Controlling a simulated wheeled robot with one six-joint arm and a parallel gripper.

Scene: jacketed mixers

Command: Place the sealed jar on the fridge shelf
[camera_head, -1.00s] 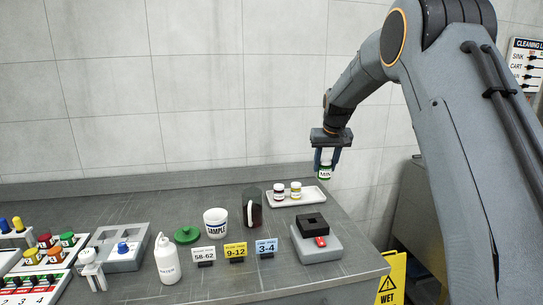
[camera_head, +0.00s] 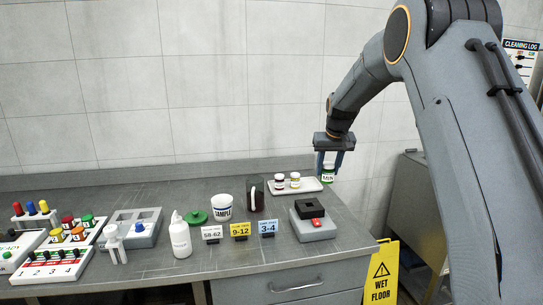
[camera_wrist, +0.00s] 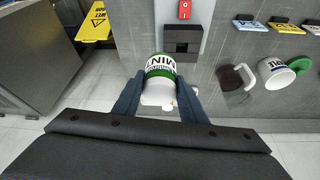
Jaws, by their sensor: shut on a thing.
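My gripper (camera_head: 328,172) is shut on the jar (camera_head: 328,174), held in the air beside the right end of the counter, near the white tray. In the wrist view the jar (camera_wrist: 160,72) sits between the two blue fingers of my gripper (camera_wrist: 158,100). It is white with a green label band reading "MIN", partly cut off. A grey metal cabinet (camera_head: 408,190) stands right of the counter, partly behind my arm; it also shows in the wrist view (camera_wrist: 30,60). I cannot tell whether it is the fridge, and no shelf is visible.
The counter (camera_head: 160,262) carries a white tray (camera_head: 310,186) with two small jars, a grey device (camera_head: 315,228), a dark jug (camera_head: 256,196), a sample cup (camera_head: 222,207) and several number signs. A yellow wet-floor sign (camera_head: 381,272) stands between counter and cabinet.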

